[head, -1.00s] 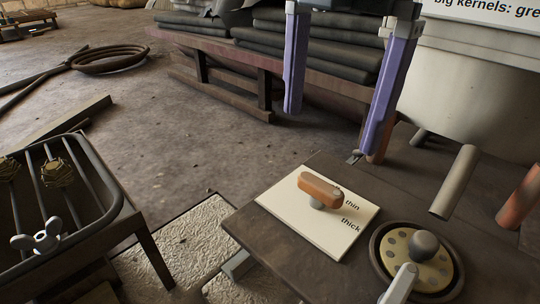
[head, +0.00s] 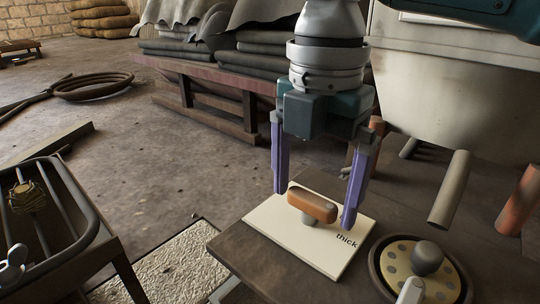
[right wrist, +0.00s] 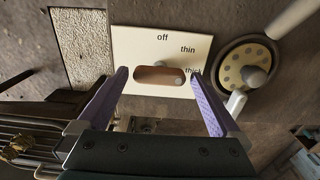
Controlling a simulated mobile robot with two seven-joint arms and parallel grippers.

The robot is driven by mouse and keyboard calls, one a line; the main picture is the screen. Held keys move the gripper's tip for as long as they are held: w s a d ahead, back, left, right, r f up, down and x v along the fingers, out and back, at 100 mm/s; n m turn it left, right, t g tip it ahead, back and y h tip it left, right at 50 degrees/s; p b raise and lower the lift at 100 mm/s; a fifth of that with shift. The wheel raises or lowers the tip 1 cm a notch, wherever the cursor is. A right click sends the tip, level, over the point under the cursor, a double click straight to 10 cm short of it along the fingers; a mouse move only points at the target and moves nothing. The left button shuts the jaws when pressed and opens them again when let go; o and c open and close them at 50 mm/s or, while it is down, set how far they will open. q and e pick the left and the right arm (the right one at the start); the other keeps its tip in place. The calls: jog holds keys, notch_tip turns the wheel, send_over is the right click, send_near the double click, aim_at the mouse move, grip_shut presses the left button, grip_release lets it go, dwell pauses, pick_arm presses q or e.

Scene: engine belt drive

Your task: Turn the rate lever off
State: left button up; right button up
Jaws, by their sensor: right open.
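The rate lever (head: 313,204) is an orange-brown handle on a short grey post, on a cream plate (head: 290,246) fixed to a dark table. In the right wrist view the lever (right wrist: 158,76) lies crosswise below the words "off" and "thin", with its right end by "thick". My right gripper (head: 314,208) is open and points down, with one purple finger near each end of the lever. In the right wrist view the lever shows between the fingertips (right wrist: 160,74). I cannot tell whether either finger touches it. My left gripper is out of view.
A round perforated dial (head: 400,262) with a grey knob stands right of the plate. A grey pipe stub (head: 450,190) and a pale drum (head: 430,95) are behind it. A metal-railed tray (head: 60,230) stands at the left.

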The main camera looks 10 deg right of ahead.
jog(key=c, duration=1.2)
jog(key=shift+o, duration=0.2)
